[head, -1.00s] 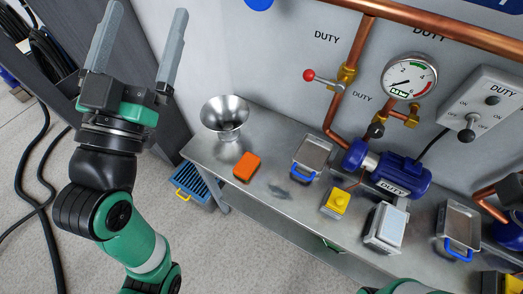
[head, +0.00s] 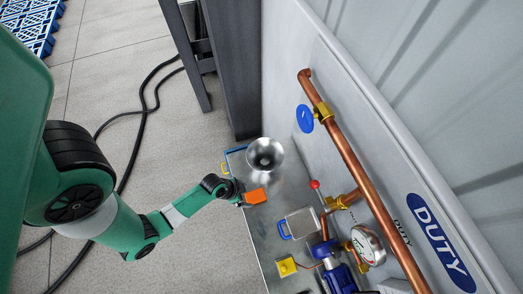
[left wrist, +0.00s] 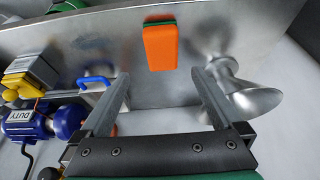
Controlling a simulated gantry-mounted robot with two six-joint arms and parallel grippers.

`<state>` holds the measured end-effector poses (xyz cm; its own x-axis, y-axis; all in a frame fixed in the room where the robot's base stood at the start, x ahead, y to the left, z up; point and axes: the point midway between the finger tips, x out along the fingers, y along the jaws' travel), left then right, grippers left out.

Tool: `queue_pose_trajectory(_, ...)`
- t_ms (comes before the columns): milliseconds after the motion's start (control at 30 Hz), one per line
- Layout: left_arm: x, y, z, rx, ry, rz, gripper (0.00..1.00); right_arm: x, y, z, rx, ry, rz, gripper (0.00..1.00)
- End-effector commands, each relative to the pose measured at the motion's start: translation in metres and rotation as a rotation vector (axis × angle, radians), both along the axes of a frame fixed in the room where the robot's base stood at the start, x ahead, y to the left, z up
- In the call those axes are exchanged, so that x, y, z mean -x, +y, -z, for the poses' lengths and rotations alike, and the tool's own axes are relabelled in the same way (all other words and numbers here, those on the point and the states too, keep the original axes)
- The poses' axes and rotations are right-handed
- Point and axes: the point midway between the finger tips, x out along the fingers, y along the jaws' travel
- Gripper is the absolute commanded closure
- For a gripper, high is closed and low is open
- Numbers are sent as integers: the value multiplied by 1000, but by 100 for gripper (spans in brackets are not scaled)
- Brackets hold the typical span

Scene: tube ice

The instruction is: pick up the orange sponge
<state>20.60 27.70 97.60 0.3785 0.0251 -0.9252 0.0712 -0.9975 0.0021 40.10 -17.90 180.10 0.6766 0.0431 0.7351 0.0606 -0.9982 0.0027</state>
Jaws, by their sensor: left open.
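The orange sponge (head: 256,196) lies on the metal bench near its left end, below the steel funnel-shaped bowl. In the left wrist view the sponge (left wrist: 160,48) has a thin green edge and lies just beyond my fingertips, in line with the gap between them. My left gripper (head: 238,191) is beside the sponge in the head view, small and partly hard to make out. In the left wrist view my left gripper (left wrist: 160,76) is open, with nothing between its fingers. My right gripper is not in view.
The steel bowl (head: 265,153) stands close to the sponge; it also shows right of my fingers in the left wrist view (left wrist: 257,99). A tray with a blue handle (head: 299,223), a yellow block (head: 286,267) and a blue motor (head: 340,278) are farther along. Copper pipes (head: 350,150) line the wall.

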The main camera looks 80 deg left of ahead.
Motion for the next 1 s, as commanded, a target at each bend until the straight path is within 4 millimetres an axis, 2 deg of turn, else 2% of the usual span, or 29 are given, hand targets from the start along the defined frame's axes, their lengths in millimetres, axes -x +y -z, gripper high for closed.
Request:
queue_pose_trajectory(33,-4,0,16,-1,-1,3,0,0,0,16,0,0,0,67)
queue_pose_trajectory(67,-6,1,22,-2,-2,4,0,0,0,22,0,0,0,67)
queue_pose_trajectory(233,-18,2,46,-1,0,3,0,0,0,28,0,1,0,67)
queue_pose_trajectory(533,-25,3,59,-1,-2,1,0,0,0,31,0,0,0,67)
queue_pose_trajectory(800,-40,7,99,-2,-3,1,0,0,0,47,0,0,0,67)
queue_pose_trajectory(1000,-42,7,102,-2,-3,0,0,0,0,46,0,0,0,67)
